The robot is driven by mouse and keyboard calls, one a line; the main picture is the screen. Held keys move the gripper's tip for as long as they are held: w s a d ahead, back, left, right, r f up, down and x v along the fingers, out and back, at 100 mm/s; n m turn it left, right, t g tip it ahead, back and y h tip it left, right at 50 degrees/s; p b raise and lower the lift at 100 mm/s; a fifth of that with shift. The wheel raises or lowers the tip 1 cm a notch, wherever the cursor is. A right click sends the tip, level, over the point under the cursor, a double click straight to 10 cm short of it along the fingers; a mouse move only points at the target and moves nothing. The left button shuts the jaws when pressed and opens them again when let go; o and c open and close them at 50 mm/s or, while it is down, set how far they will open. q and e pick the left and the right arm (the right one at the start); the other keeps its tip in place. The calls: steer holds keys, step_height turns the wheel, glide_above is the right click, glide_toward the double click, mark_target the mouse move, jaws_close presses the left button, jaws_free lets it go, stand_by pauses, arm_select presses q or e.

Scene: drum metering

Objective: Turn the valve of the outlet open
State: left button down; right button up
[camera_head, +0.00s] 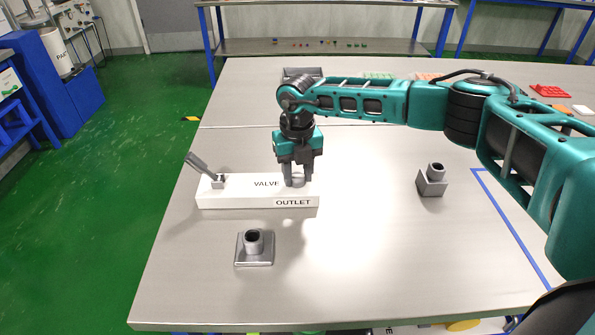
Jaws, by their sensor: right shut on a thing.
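The white outlet block (240,201), labelled "VALVE" and "OUTLET", lies on the left part of the metal table. A grey valve lever (200,167) rises from its left end and tilts up to the left. My right gripper (298,178) points down over the block's right end. It is shut on a grey round fitting (298,183) there, partly hidden by the fingers. The lever stands free, with no gripper touching it. My left gripper is not in view.
A grey socket on a square plate (254,256) stands in front of the block. A grey block with a short tube (432,184) stands to the right, near blue tape (513,229). An orange-red tray (551,91) lies at the back right. The front middle of the table (360,265) is clear.

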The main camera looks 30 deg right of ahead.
steer(key=shift+c, duration=1.3)
steer(key=shift+n, duration=0.4)
steer(key=n+b, duration=0.1)
steer(key=n, duration=0.2)
steer(key=shift+n, duration=0.3)
steer(key=n+b, duration=0.1)
steer(key=n, duration=0.3)
steer(key=shift+d+n, duration=0.15)
steer(key=shift+n, duration=0.15)
steer(key=n+b, duration=0.1)
steer(key=n, duration=0.3)
steer(key=shift+w+n, duration=0.1)
steer(key=shift+n, duration=0.2)
steer(key=n+b, duration=0.1)
steer(key=n, duration=0.3)
steer(key=shift+n, duration=0.3)
